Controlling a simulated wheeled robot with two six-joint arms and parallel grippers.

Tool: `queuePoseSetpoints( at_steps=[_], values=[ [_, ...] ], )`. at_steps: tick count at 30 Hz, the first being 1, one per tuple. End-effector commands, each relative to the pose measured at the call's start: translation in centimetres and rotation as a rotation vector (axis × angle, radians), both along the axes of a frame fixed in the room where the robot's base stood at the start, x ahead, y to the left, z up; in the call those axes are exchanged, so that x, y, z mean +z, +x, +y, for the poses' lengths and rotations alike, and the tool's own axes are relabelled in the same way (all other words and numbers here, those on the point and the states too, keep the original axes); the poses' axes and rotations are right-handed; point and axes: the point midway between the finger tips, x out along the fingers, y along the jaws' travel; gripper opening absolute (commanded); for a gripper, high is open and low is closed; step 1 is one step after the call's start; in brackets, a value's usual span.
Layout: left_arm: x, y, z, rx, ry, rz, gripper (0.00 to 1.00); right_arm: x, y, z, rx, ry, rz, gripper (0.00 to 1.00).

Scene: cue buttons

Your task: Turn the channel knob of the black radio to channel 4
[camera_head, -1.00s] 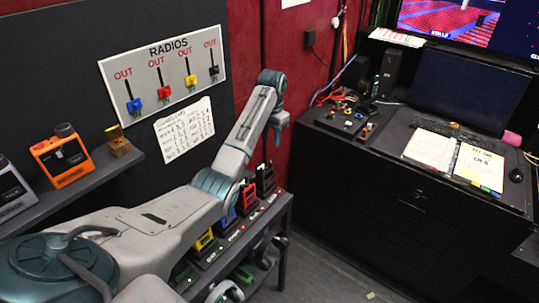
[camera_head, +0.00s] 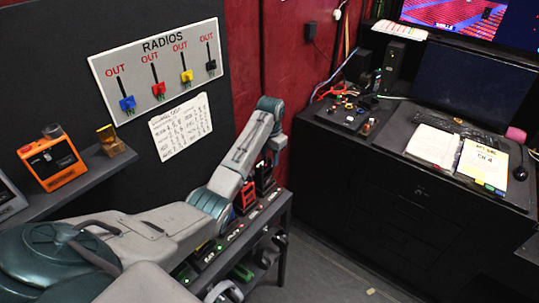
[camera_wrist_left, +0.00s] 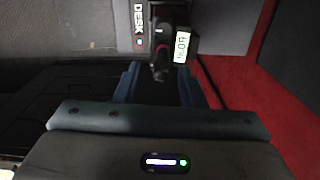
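The black radio (camera_head: 264,178) stands at the far end of the rack, beyond the red radio (camera_head: 245,198). My left arm reaches over the rack, and its wrist is bent down above the black radio. The left gripper's fingers are hidden in the head view. In the left wrist view the left gripper (camera_wrist_left: 158,88) is open, with a finger on either side of a dark knob-like part of the black radio (camera_wrist_left: 160,45). Contact cannot be told. A small lit display with sideways digits shows beside it; I cannot read them surely. My right gripper is not in view.
A DESK label (camera_wrist_left: 138,25) lies beside the radio. The RADIOS board (camera_head: 135,84) hangs behind the arm. A black desk (camera_head: 400,185) with papers (camera_head: 482,163) stands right, with open floor between it and the rack.

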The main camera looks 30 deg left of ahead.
Motion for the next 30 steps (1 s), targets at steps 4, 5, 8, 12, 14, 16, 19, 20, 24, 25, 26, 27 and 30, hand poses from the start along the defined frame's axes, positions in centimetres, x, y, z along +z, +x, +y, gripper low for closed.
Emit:
queuePoseSetpoints(
  at_steps=[4,5,8,12,14,16,19,20,24,25,26,27,30],
  values=[
    [0.02,0.01,0.00,0.000,0.000,0.000,0.36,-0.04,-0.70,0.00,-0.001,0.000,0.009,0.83],
    [0.02,0.01,0.00,0.000,0.000,0.000,0.32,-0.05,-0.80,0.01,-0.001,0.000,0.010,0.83],
    [0.03,0.02,0.00,0.000,0.000,0.000,0.13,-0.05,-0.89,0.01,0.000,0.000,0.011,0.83],
    [0.04,0.02,0.01,0.000,0.000,0.000,0.00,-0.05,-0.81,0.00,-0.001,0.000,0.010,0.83],
    [0.04,0.02,0.01,0.000,0.000,0.000,0.00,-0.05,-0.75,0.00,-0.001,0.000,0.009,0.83],
    [0.03,0.01,0.01,-0.005,0.000,0.000,0.00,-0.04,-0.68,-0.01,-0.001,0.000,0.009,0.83],
    [0.04,0.01,0.01,-0.023,0.000,0.000,0.00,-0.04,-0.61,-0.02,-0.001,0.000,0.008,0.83],
    [0.04,0.01,0.01,-0.032,0.000,0.000,0.00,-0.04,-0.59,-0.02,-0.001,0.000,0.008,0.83],
    [0.03,0.00,0.02,-0.096,0.000,0.000,0.00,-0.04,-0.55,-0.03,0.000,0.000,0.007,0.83],
    [0.03,0.00,0.03,-0.114,0.000,0.000,0.00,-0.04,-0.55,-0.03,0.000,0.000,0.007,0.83],
    [0.03,-0.01,0.03,-0.134,0.000,0.001,0.00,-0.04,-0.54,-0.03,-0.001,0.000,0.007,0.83],
    [0.03,-0.01,0.03,-0.162,0.000,0.000,0.00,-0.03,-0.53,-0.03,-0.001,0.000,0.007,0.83],
    [0.03,-0.02,0.03,-0.236,0.000,0.001,0.00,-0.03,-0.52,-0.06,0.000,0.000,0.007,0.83]
  ],
)
